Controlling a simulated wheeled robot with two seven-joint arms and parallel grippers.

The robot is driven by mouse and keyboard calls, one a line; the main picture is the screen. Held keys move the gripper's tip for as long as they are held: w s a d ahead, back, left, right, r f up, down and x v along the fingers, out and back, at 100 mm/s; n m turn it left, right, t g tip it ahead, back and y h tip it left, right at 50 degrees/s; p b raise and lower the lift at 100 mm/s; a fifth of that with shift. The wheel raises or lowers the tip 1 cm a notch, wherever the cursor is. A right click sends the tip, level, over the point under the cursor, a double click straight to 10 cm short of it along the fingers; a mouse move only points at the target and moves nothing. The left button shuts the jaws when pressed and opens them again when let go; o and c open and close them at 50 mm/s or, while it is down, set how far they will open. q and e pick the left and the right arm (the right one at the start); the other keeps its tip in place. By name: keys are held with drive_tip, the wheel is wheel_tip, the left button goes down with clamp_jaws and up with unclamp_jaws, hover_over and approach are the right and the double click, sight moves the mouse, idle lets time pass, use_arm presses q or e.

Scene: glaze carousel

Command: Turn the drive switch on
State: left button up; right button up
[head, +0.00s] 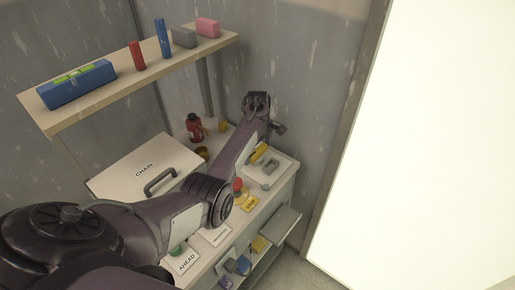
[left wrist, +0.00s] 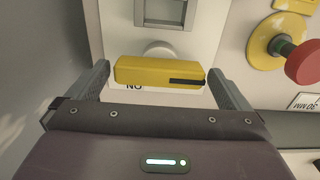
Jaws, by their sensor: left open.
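The drive switch is a yellow bar handle (left wrist: 160,72) on a pale round hub, mounted on a light panel (left wrist: 205,30). It lies crosswise in the left wrist view, with a dark mark toward its right end. A label partly hidden under it shows letters reading as an upside-down "ON". My left gripper (left wrist: 158,80) is open, with one finger beyond each end of the handle and small gaps visible. In the head view the yellow handle (head: 258,153) shows beside my left arm, which hides much of the console. My right gripper is not in view.
A red mushroom button (left wrist: 303,62) on a yellow base stands right of the switch. A grey framed part (left wrist: 165,12) sits above the switch. In the head view, a shelf (head: 130,85) holds several blocks, and a white lid (head: 145,165) has a dark handle.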

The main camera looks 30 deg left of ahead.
use_arm(q)
drive_tip(key=c, duration=0.5)
drive_tip(key=shift+c, duration=1.6)
drive_tip(key=shift+r+m+p, duration=0.1)
drive_tip(key=shift+m+p, duration=0.25)
drive_tip(key=shift+m, duration=0.05)
drive_tip(key=shift+m+p, duration=0.5)
drive_tip(key=shift+m, duration=0.2)
drive_tip(key=m+p, duration=0.2)
drive_tip(key=m, duration=0.2)
drive_tip(key=shift+a+r, duration=0.1)
drive_tip(key=m+p, duration=0.1)
drive_tip(key=m, duration=0.3)
drive_tip(key=m+p, duration=0.1)
drive_tip(key=m, duration=0.1)
drive_tip(key=shift+m, duration=0.3)
drive_tip(key=m, duration=0.4)
drive_tip(key=shift+w+m, duration=0.1)
drive_tip(key=shift+m, duration=0.3)
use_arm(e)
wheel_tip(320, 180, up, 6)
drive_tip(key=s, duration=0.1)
use_arm(q)
drive_tip(key=shift+m, duration=0.3)
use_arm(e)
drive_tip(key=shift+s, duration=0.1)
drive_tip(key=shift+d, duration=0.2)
